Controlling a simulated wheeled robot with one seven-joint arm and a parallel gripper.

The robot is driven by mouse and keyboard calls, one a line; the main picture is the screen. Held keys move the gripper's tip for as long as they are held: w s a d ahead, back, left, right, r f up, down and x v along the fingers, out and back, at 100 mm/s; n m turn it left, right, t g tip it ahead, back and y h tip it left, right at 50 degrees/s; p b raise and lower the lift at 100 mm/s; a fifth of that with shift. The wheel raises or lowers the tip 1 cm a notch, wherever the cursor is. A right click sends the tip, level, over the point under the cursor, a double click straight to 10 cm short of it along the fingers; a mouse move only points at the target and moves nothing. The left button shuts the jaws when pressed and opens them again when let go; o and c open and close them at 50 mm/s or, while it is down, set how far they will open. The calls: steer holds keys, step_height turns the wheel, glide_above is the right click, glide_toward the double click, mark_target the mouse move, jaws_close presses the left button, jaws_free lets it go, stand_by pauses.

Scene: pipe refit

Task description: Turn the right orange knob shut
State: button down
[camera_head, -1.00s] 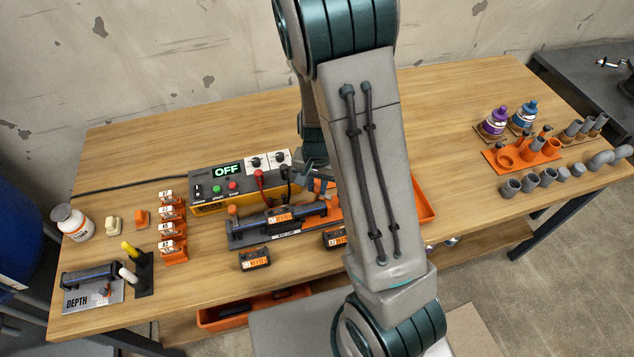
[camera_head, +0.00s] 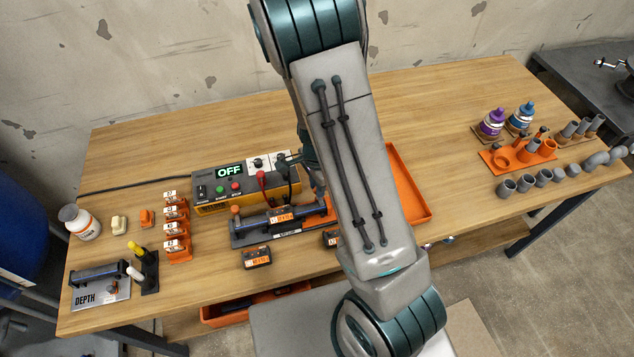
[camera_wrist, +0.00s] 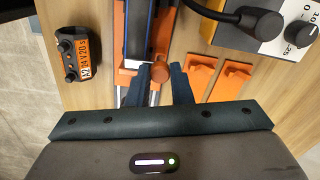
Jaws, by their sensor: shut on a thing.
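The right orange knob (camera_wrist: 159,72) shows in the wrist view at the near end of the fixture, on a metal rod. My gripper (camera_wrist: 160,80) has its two dark fingers on either side of the knob and is shut on it. The dark pipe (camera_wrist: 138,35) lies along the fixture beside the rod. In the head view the fixture (camera_head: 240,240) lies in front of the control box, with the left orange knob (camera_head: 235,210) at its left end. My arm hides the right knob and gripper there.
The control box (camera_head: 208,205) reads OFF and stands just behind the fixture, with cables and dials close by. A small black block (camera_head: 257,258) sits in front. Orange brackets (camera_wrist: 232,80) are right of my fingers. An orange tray (camera_head: 405,180) lies beyond my arm.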

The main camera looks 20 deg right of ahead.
stand_by(0.4)
steer(key=c, duration=1.3)
jaws_free()
step_height(320, 180, up, 14)
steer(key=p, duration=0.1)
